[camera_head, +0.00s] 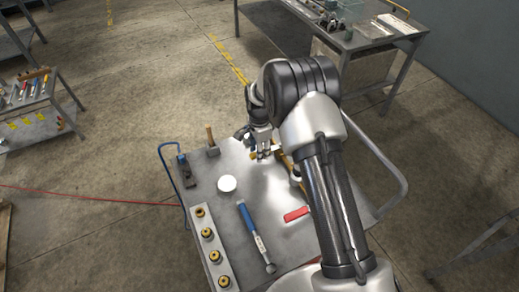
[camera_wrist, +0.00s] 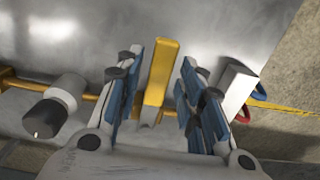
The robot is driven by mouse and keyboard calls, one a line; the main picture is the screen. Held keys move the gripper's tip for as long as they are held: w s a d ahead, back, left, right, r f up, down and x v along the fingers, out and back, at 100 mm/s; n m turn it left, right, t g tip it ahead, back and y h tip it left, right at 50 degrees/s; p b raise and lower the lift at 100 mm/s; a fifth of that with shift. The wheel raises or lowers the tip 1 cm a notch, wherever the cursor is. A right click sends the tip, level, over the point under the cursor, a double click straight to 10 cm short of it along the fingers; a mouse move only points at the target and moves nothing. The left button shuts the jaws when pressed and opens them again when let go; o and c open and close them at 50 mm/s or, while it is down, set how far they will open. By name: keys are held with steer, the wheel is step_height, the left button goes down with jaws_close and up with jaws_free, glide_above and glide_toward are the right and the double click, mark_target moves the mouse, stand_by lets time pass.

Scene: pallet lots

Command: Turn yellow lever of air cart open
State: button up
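The yellow lever (camera_wrist: 160,75) stands between the fingers of my gripper (camera_wrist: 161,82) in the wrist view. It is a flat bar, tilted slightly, on a thin yellow pipe (camera_wrist: 90,97) that runs across. My gripper is open, with blue-padded fingers on both sides of the lever and visible gaps to each. In the head view my gripper (camera_head: 263,150) is low over the far part of the air cart's grey top (camera_head: 200,178). My arm and gripper hide part of the lever there.
Beside the pipe sit a white fitting with a black knob (camera_wrist: 50,115) and a pale block (camera_wrist: 238,90) with blue and red rings.

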jaws_close()
